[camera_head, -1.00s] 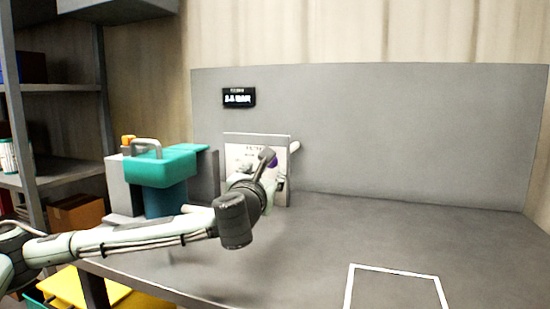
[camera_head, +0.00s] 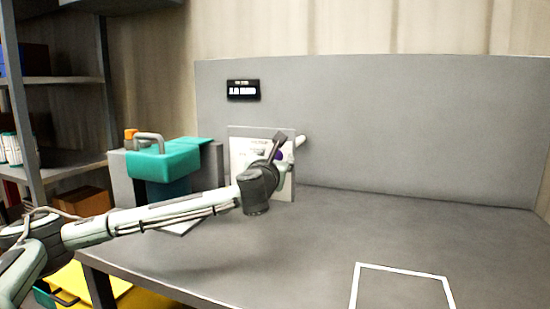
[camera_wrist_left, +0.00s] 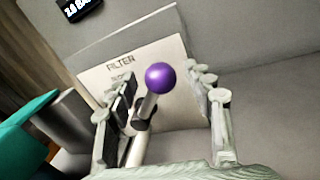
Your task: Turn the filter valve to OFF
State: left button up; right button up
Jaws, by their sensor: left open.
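The filter panel is a pale upright plate (camera_head: 240,150) against the grey back wall. It also shows in the left wrist view (camera_wrist_left: 105,62) with the word FILTER and smaller, unreadable lines. The valve lever has a purple ball knob (camera_wrist_left: 160,78) on a pale stem, which rises from a dark hub. In the head view only a bit of the purple knob (camera_head: 279,156) shows behind my wrist. My left gripper (camera_wrist_left: 163,88) is open, with one finger on each side of the knob and stem; I cannot tell whether either finger touches. My right gripper is not in view.
A teal-lidded tank (camera_head: 163,163) with a grey handle stands left of the panel. A small dark display (camera_head: 243,90) hangs above it. A white outlined square (camera_head: 402,267) marks the bench at front right. The bench's right side is clear.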

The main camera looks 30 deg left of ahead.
pick_arm(q)
jog(key=shift+c, duration=1.2)
grip_shut()
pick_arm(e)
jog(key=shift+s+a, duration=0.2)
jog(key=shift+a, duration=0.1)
pick_arm(q)
jog(key=shift+a, duration=0.15)
